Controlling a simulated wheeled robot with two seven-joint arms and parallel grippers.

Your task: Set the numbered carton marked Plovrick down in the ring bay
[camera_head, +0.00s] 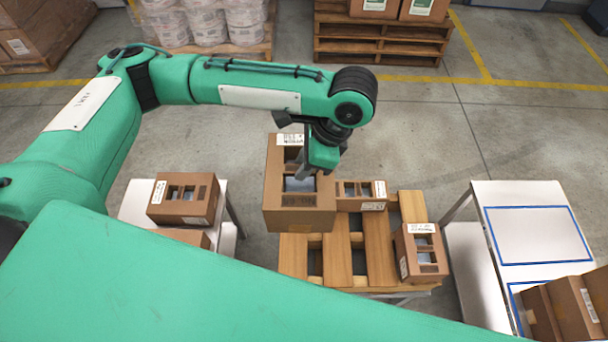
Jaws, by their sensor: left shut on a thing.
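My left gripper (304,176) is shut on a brown carton (300,221) with openings in its top, a white label and dark print too small to read. The carton appears held above the slatted wooden pallet (342,262) and overlaps its far left part in the picture. Two smaller labelled cartons are at the pallet, one at the back (361,196) and one at the right (421,252). I cannot read Plovrick on any carton. A white table (485,227) at the right has blue-outlined bays; the far bay (538,235) is empty. No ring mark can be made out. My right gripper is not in view.
Brown cartons (568,307) stand in the near bay of the right table. A white table (135,205) at the left holds a carton (184,199) and part of another. Loaded pallets stand along the back. Grey floor lies open between the tables and yellow lines.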

